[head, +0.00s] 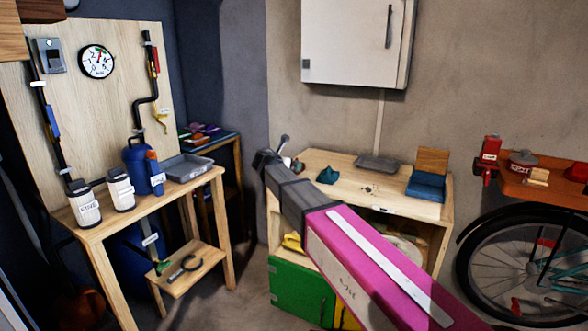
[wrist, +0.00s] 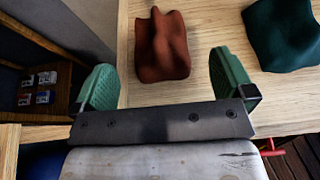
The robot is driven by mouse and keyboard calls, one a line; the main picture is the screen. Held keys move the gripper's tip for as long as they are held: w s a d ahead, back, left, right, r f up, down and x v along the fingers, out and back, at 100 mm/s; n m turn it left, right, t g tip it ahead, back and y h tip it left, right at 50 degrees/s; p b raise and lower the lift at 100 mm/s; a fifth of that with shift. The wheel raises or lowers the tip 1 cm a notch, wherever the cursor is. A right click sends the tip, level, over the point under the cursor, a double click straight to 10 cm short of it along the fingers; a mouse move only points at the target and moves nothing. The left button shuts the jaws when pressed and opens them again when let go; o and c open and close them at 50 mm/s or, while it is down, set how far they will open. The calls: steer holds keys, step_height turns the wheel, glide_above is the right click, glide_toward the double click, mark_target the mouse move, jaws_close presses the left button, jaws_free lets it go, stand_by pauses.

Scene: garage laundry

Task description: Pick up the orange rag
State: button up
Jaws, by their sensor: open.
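The orange rag (wrist: 163,45), rust-coloured and crumpled, lies on the light wooden top, ahead of my gripper in the wrist view. My gripper (wrist: 164,72) is open, with one green finger to the left and one to the right of the rag's near end. No contact shows, and the height above the rag is hard to tell.
A dark green rag (wrist: 284,32) lies right of the orange one, close to the right finger. The cabinet top (head: 345,190) also bears a grey tray (head: 379,164) and a blue folded item (head: 426,187). A workbench (head: 150,207) stands to the left.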

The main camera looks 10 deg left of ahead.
steer(key=x, duration=0.4)
steer(key=shift+w, duration=0.25)
steer(key=shift+r, duration=0.1)
steer(key=c, duration=1)
steer(key=shift+r, duration=0.1)
